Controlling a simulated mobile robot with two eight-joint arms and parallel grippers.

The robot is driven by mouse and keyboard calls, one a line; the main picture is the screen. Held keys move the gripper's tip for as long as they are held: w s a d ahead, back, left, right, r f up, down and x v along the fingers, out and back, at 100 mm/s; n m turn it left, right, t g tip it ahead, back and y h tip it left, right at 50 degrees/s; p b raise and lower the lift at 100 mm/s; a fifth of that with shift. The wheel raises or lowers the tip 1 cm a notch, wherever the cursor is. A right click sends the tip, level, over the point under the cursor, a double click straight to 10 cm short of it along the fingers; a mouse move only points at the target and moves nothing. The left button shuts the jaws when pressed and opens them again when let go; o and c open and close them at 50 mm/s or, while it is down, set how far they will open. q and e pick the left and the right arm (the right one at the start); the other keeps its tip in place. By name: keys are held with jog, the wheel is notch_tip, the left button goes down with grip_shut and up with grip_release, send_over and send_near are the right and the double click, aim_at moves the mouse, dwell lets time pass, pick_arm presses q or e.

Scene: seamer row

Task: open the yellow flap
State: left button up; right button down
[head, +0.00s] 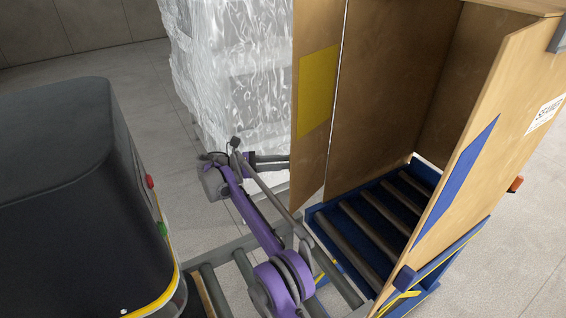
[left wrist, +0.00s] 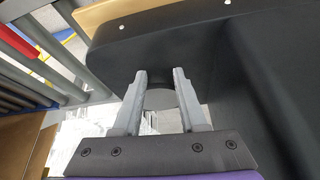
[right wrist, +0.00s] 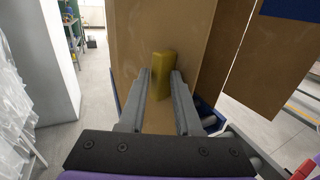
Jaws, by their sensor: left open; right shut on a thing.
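The yellow flap (head: 317,120) is a brown panel with a yellow patch, standing swung out on the left of a tall carton's open front. My right gripper, mostly hidden behind my arm and the flap in the head view, is at the flap's lower left. In the right wrist view it (right wrist: 160,78) is shut on a yellow block-like piece (right wrist: 163,62) in front of the flap's brown board. My left gripper (left wrist: 160,75) is open and empty in the left wrist view, beside a black housing. It is out of the head view.
A second flap with a blue patch (head: 457,183) stands open on the right. Dark rollers (head: 375,215) in a blue frame lie inside the carton. A film-wrapped stack (head: 235,75) stands behind on the left. The black housing (head: 65,190) fills the left. Grey floor lies between them.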

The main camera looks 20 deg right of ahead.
jog(key=c, duration=0.8)
grip_release()
pick_arm(q)
jog(key=r+p, duration=0.2)
jog(key=r, duration=0.1)
jog(key=shift+w, duration=0.4)
pick_arm(e)
jog(key=shift+o, duration=0.2)
send_near(305, 132)
jog(key=d, duration=0.4)
jog(key=shift+s+d+f, duration=0.15)
jog(key=shift+f, duration=0.2)
